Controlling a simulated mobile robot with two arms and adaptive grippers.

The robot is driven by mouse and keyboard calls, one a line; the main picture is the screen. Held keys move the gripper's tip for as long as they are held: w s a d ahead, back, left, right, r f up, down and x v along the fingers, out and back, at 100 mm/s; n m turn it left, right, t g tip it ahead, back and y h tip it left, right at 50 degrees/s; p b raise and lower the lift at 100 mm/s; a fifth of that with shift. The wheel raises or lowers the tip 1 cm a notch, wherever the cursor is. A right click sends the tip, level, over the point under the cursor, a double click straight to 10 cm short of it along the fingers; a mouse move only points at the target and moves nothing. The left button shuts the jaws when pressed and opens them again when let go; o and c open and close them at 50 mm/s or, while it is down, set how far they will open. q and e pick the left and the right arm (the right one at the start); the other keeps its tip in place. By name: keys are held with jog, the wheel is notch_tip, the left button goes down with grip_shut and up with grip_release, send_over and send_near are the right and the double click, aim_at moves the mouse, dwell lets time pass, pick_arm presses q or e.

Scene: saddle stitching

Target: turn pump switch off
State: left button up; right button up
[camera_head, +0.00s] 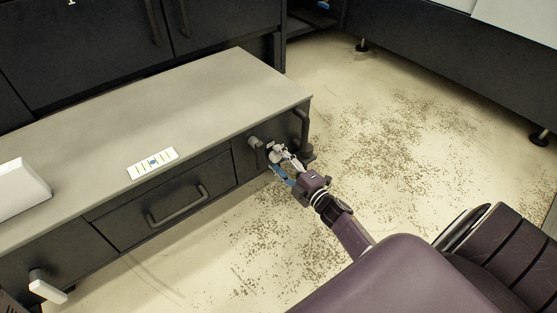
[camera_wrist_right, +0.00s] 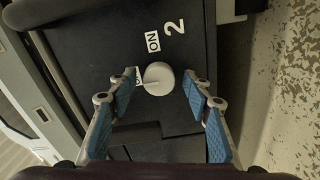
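In the right wrist view a round white switch knob (camera_wrist_right: 158,77) sits on a dark panel. An ON label (camera_wrist_right: 153,41) is above it, and another label at its left edge is partly hidden. My right gripper (camera_wrist_right: 161,81) is open, its blue-padded fingers to either side of the knob's near end. I cannot tell if they touch it. In the head view the right gripper (camera_head: 277,159) is at the right end of the dark cabinet front, and it hides most of the knob there. My left gripper is not in view.
The low cabinet has a grey top (camera_head: 215,100) with a white labelled strip (camera_head: 152,163) on it. Speckled floor (camera_head: 400,150) is open to the right.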

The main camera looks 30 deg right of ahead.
jog(key=s+d, duration=0.1)
jog(key=s, duration=1.1)
jog(key=shift+r, duration=0.1)
dwell(0.4)
